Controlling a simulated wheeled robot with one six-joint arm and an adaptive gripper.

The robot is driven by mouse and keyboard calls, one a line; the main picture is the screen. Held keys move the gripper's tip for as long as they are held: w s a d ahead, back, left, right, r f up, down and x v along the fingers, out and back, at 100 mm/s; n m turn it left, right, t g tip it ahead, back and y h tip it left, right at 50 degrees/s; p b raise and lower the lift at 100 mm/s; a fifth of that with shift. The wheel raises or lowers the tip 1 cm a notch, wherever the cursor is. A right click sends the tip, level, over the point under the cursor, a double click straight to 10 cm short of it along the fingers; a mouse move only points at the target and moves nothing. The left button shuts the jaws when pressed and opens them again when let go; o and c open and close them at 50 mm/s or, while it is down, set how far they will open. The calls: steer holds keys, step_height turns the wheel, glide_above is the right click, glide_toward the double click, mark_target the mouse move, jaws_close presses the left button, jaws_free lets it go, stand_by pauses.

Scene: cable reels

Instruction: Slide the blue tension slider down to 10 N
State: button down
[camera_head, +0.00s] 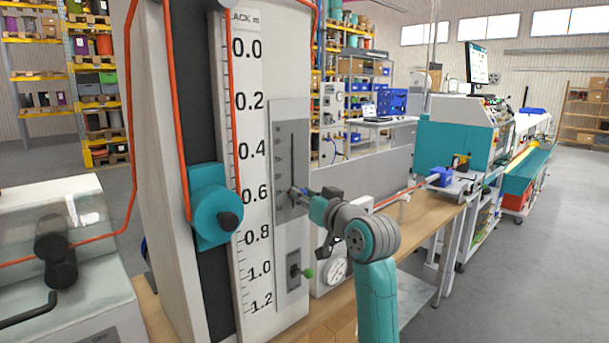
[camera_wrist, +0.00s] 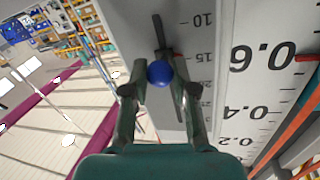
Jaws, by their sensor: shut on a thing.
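The tension slider's grey plate (camera_head: 291,125) with its vertical slot is on the white column, right of the large printed scale. My gripper (camera_head: 298,195) reaches it from the right, at the lower part of the slot. In the wrist view, the blue slider knob (camera_wrist: 159,73) sits between the fingertips of my gripper (camera_wrist: 155,82), which is shut on it. The dark slider stem (camera_wrist: 166,50) stands close to the 15 mark. The 10 mark lies further up in this view, which is lower on the column. In the head view the knob is mostly hidden by the gripper.
A teal dancer carriage (camera_head: 208,205) with orange cable is left of the large scale. A wooden bench top (camera_head: 425,215) extends behind the arm.

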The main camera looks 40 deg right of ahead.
steer(key=shift+f, duration=2.1)
steer(key=c, duration=0.9)
jaws_free()
steer(key=shift+s, duration=0.1)
steer(key=shift+s, duration=0.3)
steer(key=s+a, duration=0.2)
steer(key=s, duration=0.9)
